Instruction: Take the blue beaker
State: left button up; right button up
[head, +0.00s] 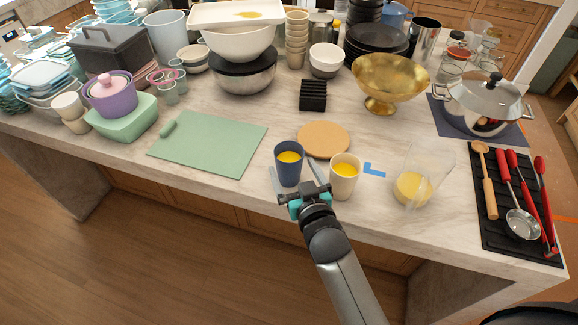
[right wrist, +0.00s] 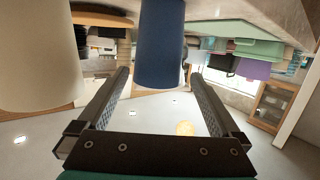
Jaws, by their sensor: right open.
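The blue beaker (head: 287,172) stands upright near the front edge of the island, with yellow contents inside. In the right wrist view, which looks upside down, the blue beaker (right wrist: 160,45) shows between the finger tips. My right gripper (head: 292,170) is open in front of the beaker, one finger towards each side of it. I cannot tell whether either finger touches it. In the right wrist view the gripper (right wrist: 160,73) has nothing clamped. My left gripper is not in view.
A cream cup (head: 344,179) with yellow contents stands close to the right of the beaker. A round wooden board (head: 323,138) lies behind, and a green cutting board (head: 205,143) lies left. Bare counter separates the green board and beaker.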

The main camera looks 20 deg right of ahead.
aim_at(285, 146)
jog(key=shift+w+d+f, duration=0.1)
jog(key=shift+w+d, duration=0.05)
jog(key=shift+w, duration=2.5)
jog(key=shift+c, duration=0.2)
jog(key=c, duration=1.2)
jog(key=shift+c, duration=0.4)
jog(key=shift+r, duration=0.2)
